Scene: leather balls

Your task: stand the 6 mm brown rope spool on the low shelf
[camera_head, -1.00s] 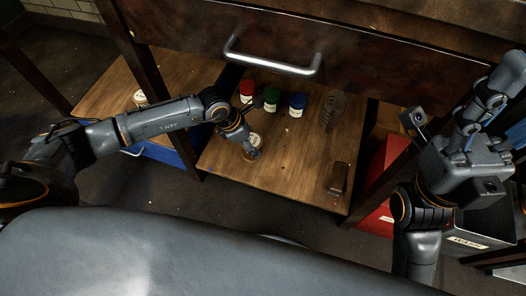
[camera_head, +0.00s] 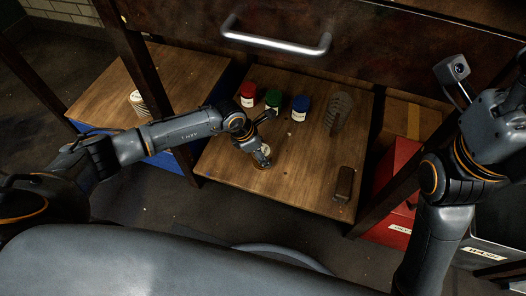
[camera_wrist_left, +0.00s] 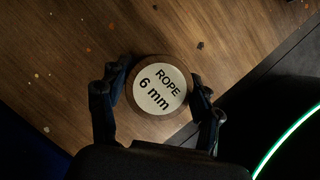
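The 6 mm brown rope spool (camera_head: 262,161) is at the low wooden shelf (camera_head: 290,180), near its front left part. Its round pale label, reading "ROPE 6 mm", faces up in the left wrist view (camera_wrist_left: 160,89). My left gripper (camera_head: 259,152) reaches down over it. In the wrist view the fingers (camera_wrist_left: 160,88) lie against both sides of the spool, shut on it. The spool looks upright; whether its base touches the shelf is hard to tell. My right gripper is out of view; only part of my right arm shows at the right.
Red (camera_head: 248,94), green (camera_head: 273,98) and blue (camera_head: 300,107) jars stand at the shelf's back. A grey ribbed object (camera_head: 338,112) and a dark brown block (camera_head: 343,184) are at the right. A drawer handle (camera_head: 276,40) juts out above. The shelf's middle is clear.

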